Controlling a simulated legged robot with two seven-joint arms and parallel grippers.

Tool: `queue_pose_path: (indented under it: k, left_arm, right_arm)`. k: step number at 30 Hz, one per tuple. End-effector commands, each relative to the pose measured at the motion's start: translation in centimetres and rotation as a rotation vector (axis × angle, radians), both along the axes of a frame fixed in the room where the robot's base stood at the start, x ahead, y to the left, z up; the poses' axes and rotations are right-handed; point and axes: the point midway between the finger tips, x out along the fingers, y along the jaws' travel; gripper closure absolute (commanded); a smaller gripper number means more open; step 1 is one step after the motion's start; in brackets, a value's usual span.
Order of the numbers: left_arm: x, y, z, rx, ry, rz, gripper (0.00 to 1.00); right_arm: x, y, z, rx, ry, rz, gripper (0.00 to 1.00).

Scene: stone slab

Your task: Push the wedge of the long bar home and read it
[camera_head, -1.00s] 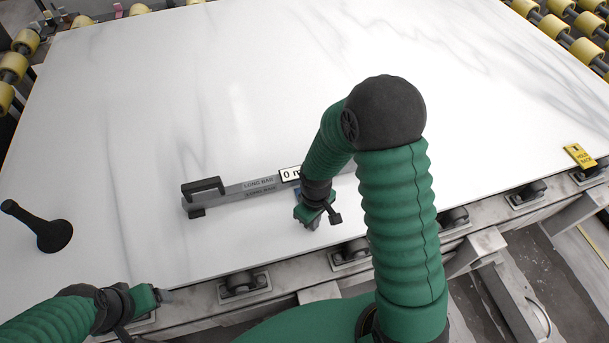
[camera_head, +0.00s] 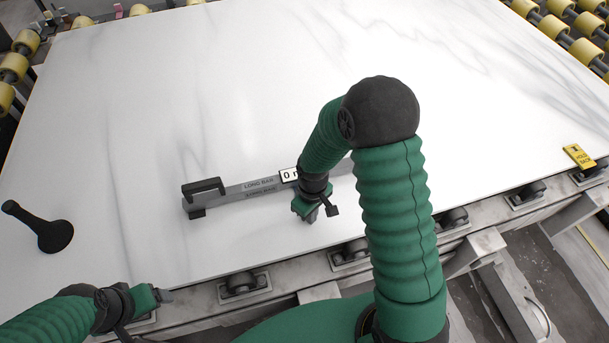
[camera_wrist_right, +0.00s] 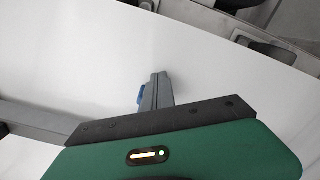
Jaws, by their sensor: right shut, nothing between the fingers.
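My right gripper (camera_head: 312,217) is shut and empty, at the bar's near side just below the label. The bar (camera_wrist_right: 30,136) shows at left there. My left gripper (camera_head: 165,296) is low left, its jaws unclear.
The slab (camera_head: 240,80) has wide clear room beyond the bar. A black flared tool (camera_head: 45,230) stands at the left and a yellow tag (camera_head: 578,155) lies at the right edge. Rollers and a metal frame run along the near edge.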

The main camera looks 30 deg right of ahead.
Motion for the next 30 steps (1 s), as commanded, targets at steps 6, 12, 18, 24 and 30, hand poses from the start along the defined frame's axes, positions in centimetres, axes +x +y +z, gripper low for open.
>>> queue_pose_path:
  k: [6,12,18,24,30]
  left_arm:
    - [0.0,0.0,0.1,0.0,0.0,0.0,0.22]
    - [0.0,0.0,0.0,0.0,0.0,0.0,0.22]
    - [0.0,0.0,0.1,0.0,0.0,0.0,0.22]
    - [0.0,0.0,0.2,0.0,0.0,0.0,0.22]
    - [0.0,0.0,0.2,0.0,0.0,0.0,0.22]
  right_arm:
    - [0.3,-0.1,0.0,0.0,-0.001,0.0,1.0]
    - [0.3,-0.1,0.0,0.0,-0.001,0.0,1.0]
    - [0.4,-0.1,0.0,0.0,-0.001,0.0,1.0]
    - [1.0,-0.2,0.0,0.0,-0.001,0.0,1.0]
    - [1.6,-0.4,0.0,0.0,-0.001,0.0,1.0]
